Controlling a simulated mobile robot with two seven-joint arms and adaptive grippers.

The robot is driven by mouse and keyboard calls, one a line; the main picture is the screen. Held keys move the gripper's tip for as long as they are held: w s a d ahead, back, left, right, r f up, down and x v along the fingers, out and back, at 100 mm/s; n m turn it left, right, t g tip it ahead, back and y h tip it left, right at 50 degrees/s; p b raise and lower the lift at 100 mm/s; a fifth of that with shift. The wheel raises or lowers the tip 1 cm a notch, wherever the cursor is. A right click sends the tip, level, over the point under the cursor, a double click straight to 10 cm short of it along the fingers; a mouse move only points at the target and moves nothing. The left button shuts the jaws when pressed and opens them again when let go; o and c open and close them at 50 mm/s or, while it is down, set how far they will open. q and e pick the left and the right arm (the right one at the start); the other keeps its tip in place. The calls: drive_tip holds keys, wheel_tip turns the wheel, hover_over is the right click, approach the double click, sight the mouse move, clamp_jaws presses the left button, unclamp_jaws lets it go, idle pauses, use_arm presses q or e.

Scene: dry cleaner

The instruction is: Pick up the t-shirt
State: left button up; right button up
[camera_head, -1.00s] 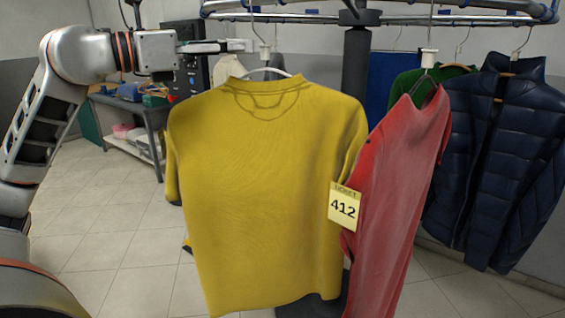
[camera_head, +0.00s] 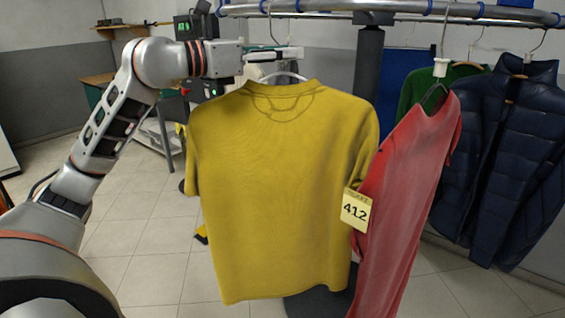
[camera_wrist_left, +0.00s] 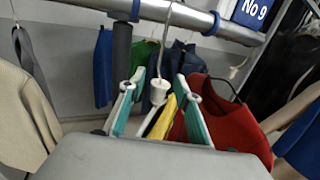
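A yellow t-shirt (camera_head: 280,190) hangs from the round rail on a white hanger (camera_head: 285,76). Part of the yellow t-shirt shows in the left wrist view (camera_wrist_left: 164,118). A yellow ticket marked 412 (camera_head: 355,210) hangs at its right edge; I cannot tell which shirt bears it. My left gripper (camera_head: 295,54) is at the hanger's neck, above the collar. In the left wrist view my left gripper (camera_wrist_left: 157,108) has its fingers apart on either side of the hanger's white neck (camera_wrist_left: 158,92), with gaps visible. My right gripper is out of view.
A red shirt (camera_head: 410,180) hangs close on the right, beside the yellow one. A green garment (camera_head: 415,88) and a dark blue puffer jacket (camera_head: 500,160) hang beyond it. The rail (camera_head: 400,8) runs overhead on a dark post (camera_head: 367,62). Tiled floor is open at left.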

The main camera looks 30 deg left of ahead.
use_arm(q)
clamp_jaws()
drive_tip(key=shift+r, duration=0.1)
